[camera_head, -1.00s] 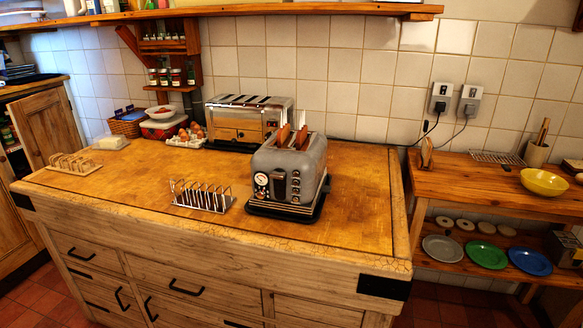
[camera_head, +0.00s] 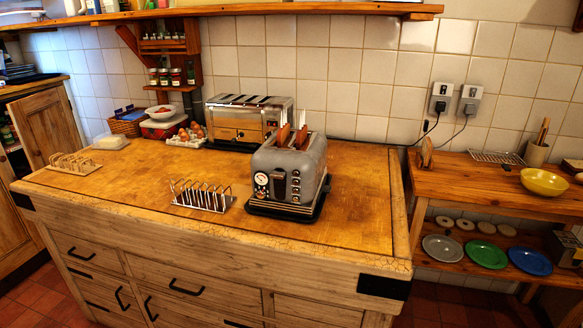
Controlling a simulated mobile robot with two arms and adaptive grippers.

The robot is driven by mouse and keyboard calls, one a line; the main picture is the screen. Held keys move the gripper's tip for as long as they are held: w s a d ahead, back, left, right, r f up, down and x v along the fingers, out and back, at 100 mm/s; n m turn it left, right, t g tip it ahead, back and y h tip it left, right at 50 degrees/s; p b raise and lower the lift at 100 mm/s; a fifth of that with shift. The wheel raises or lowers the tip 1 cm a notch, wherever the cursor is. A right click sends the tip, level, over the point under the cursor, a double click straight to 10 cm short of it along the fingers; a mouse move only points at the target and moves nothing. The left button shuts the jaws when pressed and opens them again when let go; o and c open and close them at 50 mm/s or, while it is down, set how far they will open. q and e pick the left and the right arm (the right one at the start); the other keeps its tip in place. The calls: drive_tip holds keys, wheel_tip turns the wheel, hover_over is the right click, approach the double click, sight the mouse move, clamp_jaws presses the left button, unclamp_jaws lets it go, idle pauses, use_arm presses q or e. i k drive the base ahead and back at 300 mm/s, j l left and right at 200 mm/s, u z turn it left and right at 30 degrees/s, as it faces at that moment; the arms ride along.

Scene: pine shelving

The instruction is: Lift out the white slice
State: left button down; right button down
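A grey toaster (camera_head: 290,172) stands on the wooden island worktop (camera_head: 130,190), with a dial and buttons on its front. Two brown slices stick up from its slots, one on the left (camera_head: 283,135) and one on the right (camera_head: 301,138). Pale, whitish upright shapes (camera_head: 302,119) show just behind them; I cannot tell whether these are slices or something else. The lower parts of the slices are hidden inside the toaster. Neither of my grippers is in view.
A metal toast rack (camera_head: 202,196) stands left of the toaster, and a wooden rack (camera_head: 73,163) at far left. A chrome toaster (camera_head: 249,121), eggs (camera_head: 190,134) and a covered butter dish (camera_head: 110,142) stand behind. A side shelf holds a yellow bowl (camera_head: 544,182). The front worktop is clear.

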sight(283, 133)
drive_tip(key=i+j+z, duration=0.25)
drive_tip(key=i+z, duration=0.25)
drive_tip(key=i+j+z, duration=0.3)
drive_tip(key=z, duration=0.15)
drive_tip(key=j, duration=0.1)
